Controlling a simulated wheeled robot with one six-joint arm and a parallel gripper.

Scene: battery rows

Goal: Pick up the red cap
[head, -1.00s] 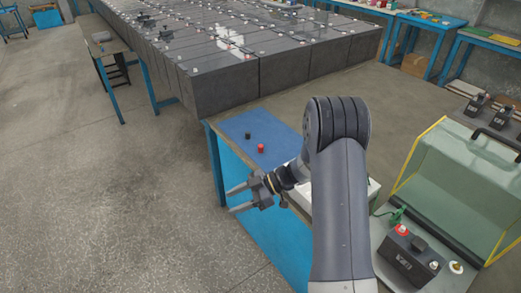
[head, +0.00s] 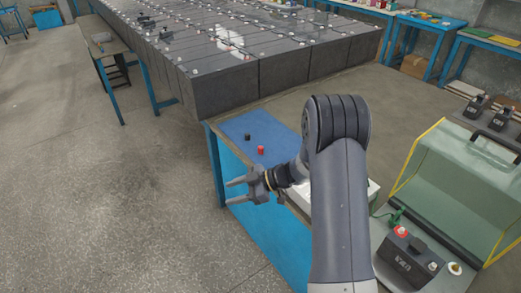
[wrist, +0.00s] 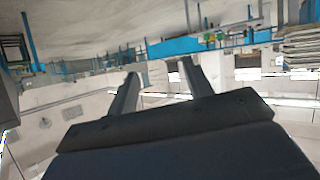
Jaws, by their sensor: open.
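The red cap (head: 260,150) stands on a blue mat (head: 238,124) at the corner of the workbench in the head view. A small black cap (head: 247,137) stands just behind it and to its left. My gripper (head: 230,191) is open and empty, past the bench's left edge. It is below and to the left of the red cap in the picture, apart from it. In the wrist view the two fingers (wrist: 158,70) are spread with nothing between them. Neither cap can be made out in the wrist view.
Rows of large dark batteries (head: 245,85) stand behind the mat. A green case (head: 450,180) with a yellow edge and a battery with a red terminal cap (head: 408,256) are at the right. A side table (head: 103,45) is at the left. The floor left of the bench is clear.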

